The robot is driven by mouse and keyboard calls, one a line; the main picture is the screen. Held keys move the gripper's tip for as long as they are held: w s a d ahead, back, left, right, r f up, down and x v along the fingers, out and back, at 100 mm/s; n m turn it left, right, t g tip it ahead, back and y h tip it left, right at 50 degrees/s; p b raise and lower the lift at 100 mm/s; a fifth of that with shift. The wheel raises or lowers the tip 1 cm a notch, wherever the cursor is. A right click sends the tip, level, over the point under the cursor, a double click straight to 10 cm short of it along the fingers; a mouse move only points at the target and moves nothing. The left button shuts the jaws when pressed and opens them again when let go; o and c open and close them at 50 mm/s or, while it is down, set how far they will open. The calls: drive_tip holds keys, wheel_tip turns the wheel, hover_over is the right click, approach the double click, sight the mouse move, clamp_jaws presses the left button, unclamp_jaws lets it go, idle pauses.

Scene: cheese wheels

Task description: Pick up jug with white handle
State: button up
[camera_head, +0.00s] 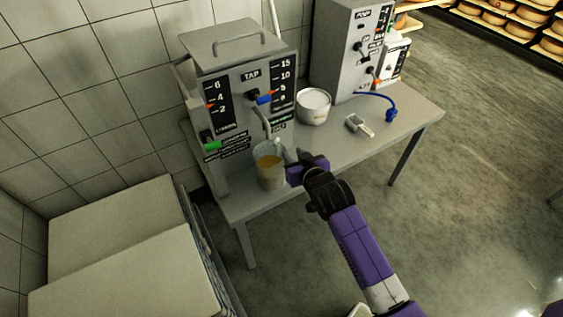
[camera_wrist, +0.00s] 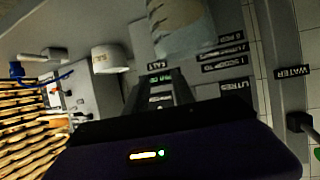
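The jug (camera_head: 269,172) is a clear vessel with orange-yellow contents, standing under the tap at the front of the grey machine. A pale part that looks like its handle shows at its upper right side. In the wrist view the jug (camera_wrist: 185,35) is at the top, partly cut off by the frame edge, with a pale strip at its left. My gripper (camera_head: 296,167) is just right of the jug in the head view. In the wrist view my gripper's fingers (camera_wrist: 165,84) are apart with nothing between them, pointing toward the jug. Whether they touch it is unclear.
The grey tap machine (camera_head: 235,100) stands on the metal table (camera_head: 340,150). A white pot (camera_head: 313,107), a small metal item (camera_head: 358,125) and a blue hose (camera_head: 388,108) are to the right. A second machine (camera_head: 343,50) stands behind. A pale box (camera_head: 120,225) is at lower left.

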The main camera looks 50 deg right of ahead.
drive_tip(key=shift+s+f+p+x, duration=0.1)
drive_tip(key=shift+f+x, duration=0.1)
drive_tip(key=shift+x, duration=1.1)
drive_tip(key=shift+s+f+p+x, duration=0.1)
drive_tip(key=shift+f+p+x, duration=0.1)
drive_tip(key=shift+x, duration=1.1)
drive_tip(key=shift+s+f+p+x, duration=0.1)
drive_tip(key=shift+f+x, duration=0.15)
drive_tip(key=shift+x, duration=1.05)
drive_tip(key=shift+a, duration=0.1)
clamp_jaws()
drive_tip(key=shift+s+f, duration=0.1)
drive_tip(key=shift+f, duration=0.05)
